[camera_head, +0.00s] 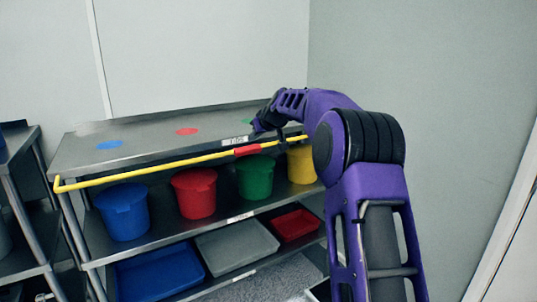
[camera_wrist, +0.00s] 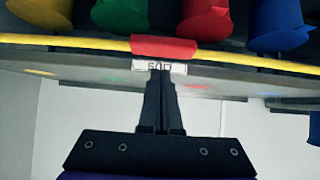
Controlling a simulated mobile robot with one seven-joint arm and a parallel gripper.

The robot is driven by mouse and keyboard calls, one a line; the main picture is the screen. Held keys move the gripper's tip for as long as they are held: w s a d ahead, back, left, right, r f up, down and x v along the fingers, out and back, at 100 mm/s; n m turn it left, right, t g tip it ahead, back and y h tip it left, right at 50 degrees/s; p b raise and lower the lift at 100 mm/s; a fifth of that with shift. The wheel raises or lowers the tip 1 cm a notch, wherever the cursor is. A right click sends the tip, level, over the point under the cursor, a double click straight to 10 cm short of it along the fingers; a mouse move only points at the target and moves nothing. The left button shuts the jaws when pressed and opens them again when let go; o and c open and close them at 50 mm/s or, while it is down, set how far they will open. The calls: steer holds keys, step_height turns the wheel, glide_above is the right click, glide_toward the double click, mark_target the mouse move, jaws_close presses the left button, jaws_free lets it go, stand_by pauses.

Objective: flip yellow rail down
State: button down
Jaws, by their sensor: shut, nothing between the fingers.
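The yellow rail (camera_head: 150,168) runs along the front of the metal shelf, just below the top shelf's front edge and in front of the buckets. Its left end bends back toward the shelf. A red sleeve (camera_head: 247,150) sits on the rail right of its middle. My gripper (camera_head: 258,130) is at the top shelf's front edge, above and slightly right of the sleeve. In the wrist view, which looks upside down, the shut, empty fingers (camera_wrist: 161,76) point at a white label beside the red sleeve (camera_wrist: 164,47). I cannot tell whether they touch anything.
The shelf's top (camera_head: 150,132) carries flat coloured dots. Blue (camera_head: 123,212), red (camera_head: 195,193), green (camera_head: 255,177) and yellow (camera_head: 301,164) buckets stand on the middle shelf behind the rail. Trays (camera_head: 237,247) lie below. A wall (camera_head: 420,70) rises on the right.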

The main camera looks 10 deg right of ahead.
steer(key=s+d+f+b, duration=0.1)
steer(key=s+f+b, duration=0.1)
steer(key=s+f, duration=0.2)
steer(key=s, duration=0.3)
steer(key=shift+d+f, duration=0.15)
steer(key=shift+d, duration=0.25)
